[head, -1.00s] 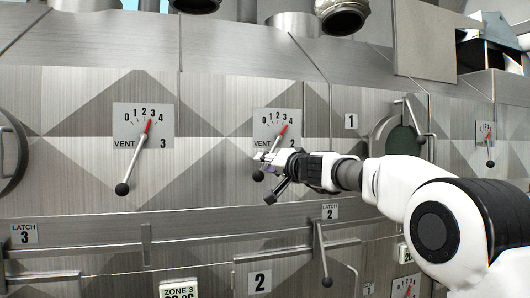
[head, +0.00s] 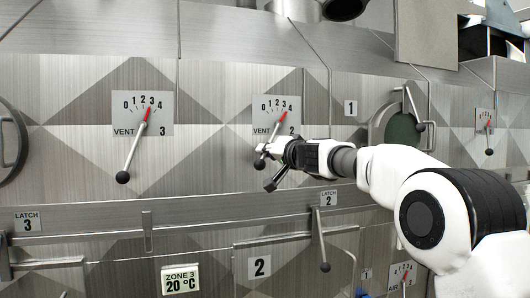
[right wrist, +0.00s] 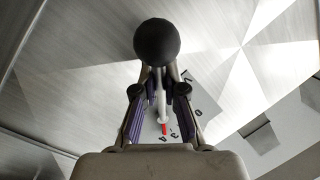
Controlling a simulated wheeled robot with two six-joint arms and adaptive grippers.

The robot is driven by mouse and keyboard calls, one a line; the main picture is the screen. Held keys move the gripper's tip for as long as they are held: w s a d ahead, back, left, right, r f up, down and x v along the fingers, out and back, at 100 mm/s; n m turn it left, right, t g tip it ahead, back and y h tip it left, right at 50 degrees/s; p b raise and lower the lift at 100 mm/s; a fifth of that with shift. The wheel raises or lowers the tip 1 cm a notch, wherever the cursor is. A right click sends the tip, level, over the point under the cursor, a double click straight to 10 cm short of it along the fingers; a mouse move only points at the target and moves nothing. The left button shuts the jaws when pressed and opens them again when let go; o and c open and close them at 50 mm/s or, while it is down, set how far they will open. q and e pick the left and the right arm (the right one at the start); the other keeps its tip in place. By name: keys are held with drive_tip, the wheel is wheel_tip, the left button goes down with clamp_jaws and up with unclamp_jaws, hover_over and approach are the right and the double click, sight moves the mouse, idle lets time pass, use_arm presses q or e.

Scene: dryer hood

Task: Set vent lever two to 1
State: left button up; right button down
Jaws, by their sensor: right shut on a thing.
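Vent lever two is a grey rod with a black ball knob (head: 259,164), hanging down and left from its dial plate (head: 276,106) marked 0 to 4. Its red pointer is near 3. My right gripper (head: 268,158) is at the lower part of this lever, just above the knob. In the right wrist view, the gripper (right wrist: 158,88) is shut on the lever rod. The knob (right wrist: 157,42) sticks out beyond the fingertips and the red pointer (right wrist: 164,128) shows between the fingers. My left gripper is not in view.
Vent lever three (head: 123,177) hangs on the left with its own dial. Latch lever two (head: 325,266) hangs below my right gripper. A round window (head: 400,128) with a lever is to the right. A ledge (head: 180,217) runs along the panel below the vents.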

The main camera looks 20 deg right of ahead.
drive_tip(key=d+f+n+g+h, duration=0.1)
drive_tip(key=d+n+h, duration=0.1)
drive_tip(key=d+n, duration=0.6)
drive_tip(key=shift+w+f+n+g+h+b, duration=0.15)
drive_tip(key=shift+n+g+h+b, duration=0.2)
drive_tip(key=shift+n, duration=0.45)
drive_tip(key=c, duration=1.2)
unclamp_jaws()
